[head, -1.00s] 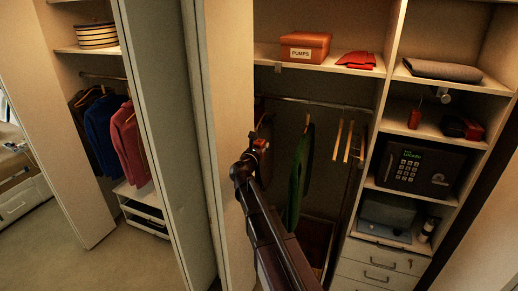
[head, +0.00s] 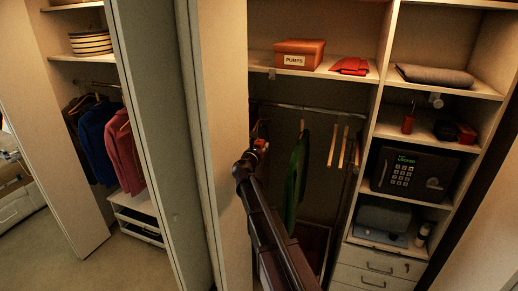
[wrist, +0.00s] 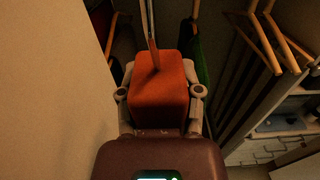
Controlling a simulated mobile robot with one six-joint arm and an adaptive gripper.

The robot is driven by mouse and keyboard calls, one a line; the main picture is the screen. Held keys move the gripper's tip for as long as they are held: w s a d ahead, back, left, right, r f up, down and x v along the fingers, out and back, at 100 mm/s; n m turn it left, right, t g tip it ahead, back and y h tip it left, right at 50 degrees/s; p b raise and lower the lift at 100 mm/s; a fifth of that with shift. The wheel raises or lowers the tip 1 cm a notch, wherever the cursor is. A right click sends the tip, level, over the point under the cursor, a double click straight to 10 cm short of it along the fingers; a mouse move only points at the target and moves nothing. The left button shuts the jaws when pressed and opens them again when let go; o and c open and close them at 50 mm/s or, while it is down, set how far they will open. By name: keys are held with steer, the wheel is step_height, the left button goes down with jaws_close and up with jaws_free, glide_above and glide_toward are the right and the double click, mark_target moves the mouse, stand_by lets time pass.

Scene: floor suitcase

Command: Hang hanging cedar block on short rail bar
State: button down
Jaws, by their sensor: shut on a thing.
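My gripper (wrist: 161,105) is shut on the cedar block (wrist: 160,80), an orange-red block with a thin hook rising from its top. In the head view my gripper (head: 256,150) is at the left side of the middle closet bay, just below the level of a rail bar (head: 325,110). The block (head: 261,144) shows there only as a small red patch. In the wrist view the hook runs up out of the frame, so I cannot tell whether it touches the rail. Another rail (head: 95,84) holds clothes in the left closet; I cannot tell which is the short one.
A green garment (head: 297,170) and several wooden hangers (head: 345,147) hang right of my gripper. A pale panel (head: 222,100) stands close on its left. A shelf above holds a PUMPS box (head: 298,53). A safe (head: 409,173) and a small red hooked item (head: 407,125) are at right.

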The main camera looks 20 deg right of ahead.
steer(key=f+b+x, duration=0.2)
steer(key=x, duration=3.4)
steer(key=shift+f+b, duration=0.3)
steer(key=shift+b, duration=0.05)
stand_by(2.9)
steer(key=shift+f+b, duration=0.3)
steer(key=shift+f, duration=0.05)
stand_by(0.8)
